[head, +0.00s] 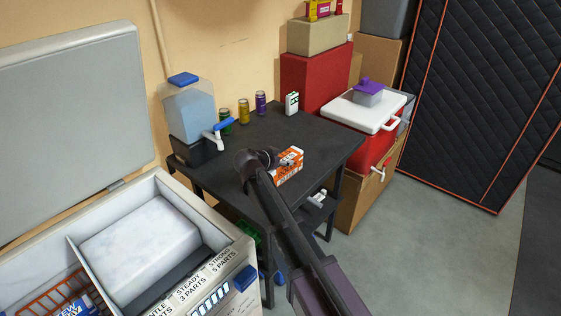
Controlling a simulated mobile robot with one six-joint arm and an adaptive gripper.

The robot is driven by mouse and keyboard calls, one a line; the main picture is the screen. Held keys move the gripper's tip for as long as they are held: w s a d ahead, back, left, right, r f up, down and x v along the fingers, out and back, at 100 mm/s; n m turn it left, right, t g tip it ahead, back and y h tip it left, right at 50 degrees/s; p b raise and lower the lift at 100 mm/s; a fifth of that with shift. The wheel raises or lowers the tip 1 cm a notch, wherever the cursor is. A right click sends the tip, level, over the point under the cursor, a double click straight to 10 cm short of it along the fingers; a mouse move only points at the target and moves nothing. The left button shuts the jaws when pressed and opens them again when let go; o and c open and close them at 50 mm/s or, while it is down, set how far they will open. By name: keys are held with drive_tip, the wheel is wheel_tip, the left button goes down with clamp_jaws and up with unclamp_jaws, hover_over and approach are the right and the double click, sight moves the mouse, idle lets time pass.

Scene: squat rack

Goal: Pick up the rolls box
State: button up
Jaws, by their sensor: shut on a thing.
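The rolls box, which I take to be the orange and white box (291,167), is at the front part of the black table (312,130). My gripper (275,160) is at the left side of this box and is shut on it. My dark arm reaches up from the bottom of the head view and hides part of the table's front edge. The fingertips are small and dark here. I cannot tell whether the box touches the tabletop or is just above it.
A water dispenser (190,112) stands at the table's left, with several cans and a small white carton (292,103) behind. An open cooler (150,240) is at front left. A red cooler (372,125) on cardboard stands right. Grey floor (440,240) is clear at right.

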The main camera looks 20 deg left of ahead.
drive_tip(key=shift+r, duration=0.2)
wheel_tip(320, 180, up, 4)
drive_tip(key=p, duration=0.4)
drive_tip(key=shift+f, duration=0.2)
drive_tip(key=s+d, duration=0.2)
drive_tip(key=s, duration=0.2)
drive_tip(key=s+d, duration=0.3)
drive_tip(key=s, duration=0.2)
drive_tip(key=s+d+r, duration=0.1)
drive_tip(key=s+d, duration=0.2)
drive_tip(key=s, duration=0.2)
drive_tip(key=shift+p, duration=0.4)
drive_tip(key=shift+a, duration=0.1)
